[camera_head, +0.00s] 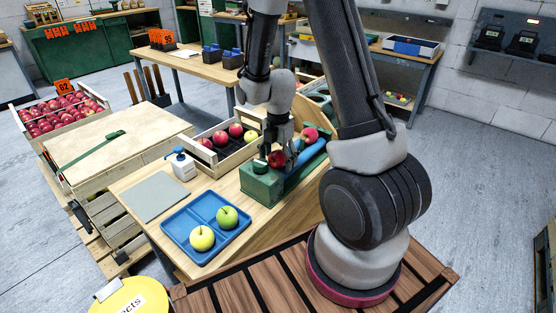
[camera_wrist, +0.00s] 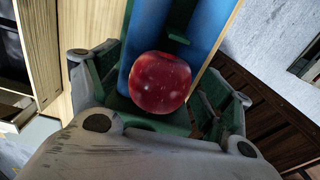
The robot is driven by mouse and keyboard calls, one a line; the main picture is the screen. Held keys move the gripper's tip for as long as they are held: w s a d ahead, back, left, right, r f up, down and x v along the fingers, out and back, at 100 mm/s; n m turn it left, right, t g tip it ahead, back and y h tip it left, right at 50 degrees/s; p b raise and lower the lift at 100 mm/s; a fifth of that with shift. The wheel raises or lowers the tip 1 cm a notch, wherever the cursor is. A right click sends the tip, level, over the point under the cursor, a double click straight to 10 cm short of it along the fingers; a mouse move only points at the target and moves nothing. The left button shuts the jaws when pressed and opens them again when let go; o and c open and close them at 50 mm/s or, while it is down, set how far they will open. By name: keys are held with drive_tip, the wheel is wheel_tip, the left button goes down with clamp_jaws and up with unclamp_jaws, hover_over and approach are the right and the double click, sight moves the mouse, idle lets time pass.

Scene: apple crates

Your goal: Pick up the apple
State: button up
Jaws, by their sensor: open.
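A dark red apple (camera_head: 277,158) sits at the near end of a blue trough with a green frame (camera_head: 262,184) on the wooden table. In the wrist view the same apple (camera_wrist: 160,83) rests against the blue surface (camera_wrist: 205,25), between my two fingers. My gripper (camera_head: 283,146) is open and points down over the apple, with one finger to each side of it. Whether a finger touches the apple I cannot tell.
A wooden crate (camera_head: 208,172) with several apples stands left of the trough. A blue tray (camera_head: 182,227) holds a green and a yellow-green apple. A crate of red apples (camera_head: 98,97) is far left.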

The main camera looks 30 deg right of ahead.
drive_tip(key=c, duration=1.2)
drive_tip(key=shift+r, duration=0.1)
